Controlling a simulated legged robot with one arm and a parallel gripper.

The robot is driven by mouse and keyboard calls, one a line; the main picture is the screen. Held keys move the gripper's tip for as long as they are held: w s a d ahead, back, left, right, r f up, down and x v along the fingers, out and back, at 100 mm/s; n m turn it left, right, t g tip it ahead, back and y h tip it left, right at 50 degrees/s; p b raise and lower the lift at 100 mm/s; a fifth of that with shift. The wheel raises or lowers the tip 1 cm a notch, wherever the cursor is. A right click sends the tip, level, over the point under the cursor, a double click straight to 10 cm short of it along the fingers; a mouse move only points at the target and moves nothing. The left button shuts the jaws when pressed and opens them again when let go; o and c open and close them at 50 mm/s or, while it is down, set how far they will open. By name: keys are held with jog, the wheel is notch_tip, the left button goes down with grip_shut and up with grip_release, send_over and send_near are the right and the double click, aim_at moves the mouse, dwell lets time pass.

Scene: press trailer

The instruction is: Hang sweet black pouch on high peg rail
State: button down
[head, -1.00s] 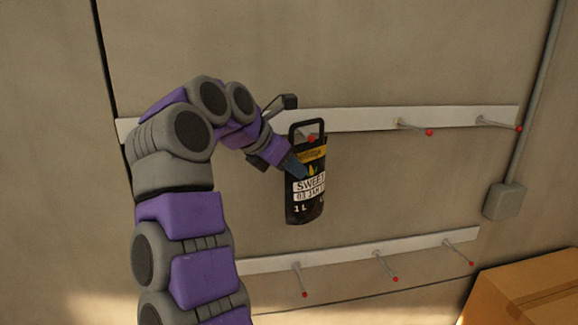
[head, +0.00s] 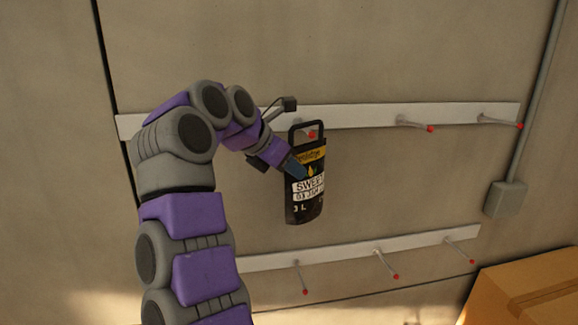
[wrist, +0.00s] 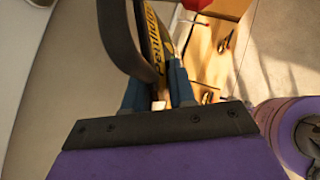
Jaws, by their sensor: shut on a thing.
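The black pouch (head: 306,208) hangs upright with its loop handle on top, a yellow band and a white label reading SWEET. My gripper (head: 299,167) is shut on the pouch's left side, just below the yellow band. In the wrist view my gripper (wrist: 160,90) has its blue fingers on either side of the pouch (wrist: 154,40). The high peg rail (head: 365,117) runs behind the pouch. A red peg tip shows inside the handle's opening in the head view. I cannot tell whether the handle rests on that peg.
Two other pegs with red tips (head: 430,128) stick out at the right of the high rail, both bare. A lower rail (head: 345,251) below has several bare pegs. A cardboard box (head: 530,290) stands at lower right. A grey conduit box (head: 505,199) is on the wall.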

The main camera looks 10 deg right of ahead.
dwell(0.4)
jog(key=c, duration=1.1)
grip_release()
jog(key=shift+s, duration=0.1)
jog(key=shift+o, duration=1.3)
